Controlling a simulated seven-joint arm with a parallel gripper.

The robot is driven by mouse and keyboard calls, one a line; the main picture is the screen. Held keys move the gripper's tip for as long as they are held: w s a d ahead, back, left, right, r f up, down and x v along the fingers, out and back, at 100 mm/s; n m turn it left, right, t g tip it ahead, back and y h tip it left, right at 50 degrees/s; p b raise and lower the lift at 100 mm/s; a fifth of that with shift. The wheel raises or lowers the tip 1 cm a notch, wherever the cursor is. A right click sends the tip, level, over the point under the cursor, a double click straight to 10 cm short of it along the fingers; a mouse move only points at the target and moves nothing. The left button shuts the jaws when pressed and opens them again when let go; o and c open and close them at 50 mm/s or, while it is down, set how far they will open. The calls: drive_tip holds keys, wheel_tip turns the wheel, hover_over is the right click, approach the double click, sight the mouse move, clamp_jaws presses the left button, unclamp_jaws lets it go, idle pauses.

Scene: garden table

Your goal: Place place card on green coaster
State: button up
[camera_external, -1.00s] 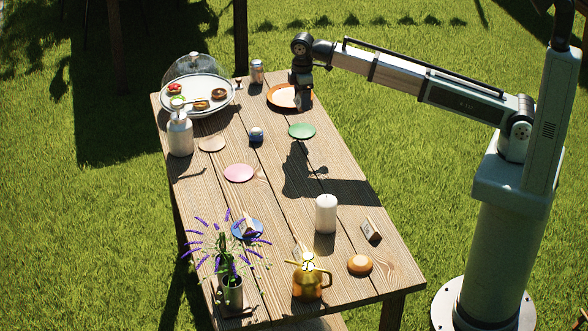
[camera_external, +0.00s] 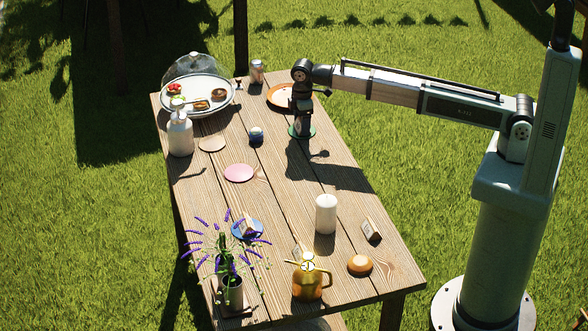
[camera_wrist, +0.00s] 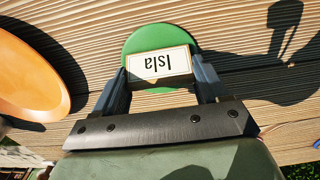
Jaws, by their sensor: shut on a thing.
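The place card (camera_wrist: 159,65), white with a gold edge and the name "Isla", is between my gripper's two fingers in the wrist view. My gripper (camera_wrist: 160,80) is shut on it. The green coaster (camera_wrist: 150,37) lies directly beyond the card, which overlaps it in this view. In the external view my gripper (camera_external: 301,133) is low over the green coaster (camera_external: 313,131) and hides most of it. The card is hidden there. I cannot tell whether the card touches the coaster.
An orange plate (camera_external: 279,95) lies just behind the gripper and shows at left in the wrist view (camera_wrist: 28,80). A pink coaster (camera_external: 239,173) and white candle (camera_external: 326,214) are nearer the front. Bare wood surrounds the coaster.

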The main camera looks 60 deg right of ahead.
drive_tip(key=shift+f, duration=0.15)
drive_tip(key=o, duration=1)
drive_tip(key=shift+o, duration=0.2)
wheel_tip(320, 180, up, 12)
idle(0.5)
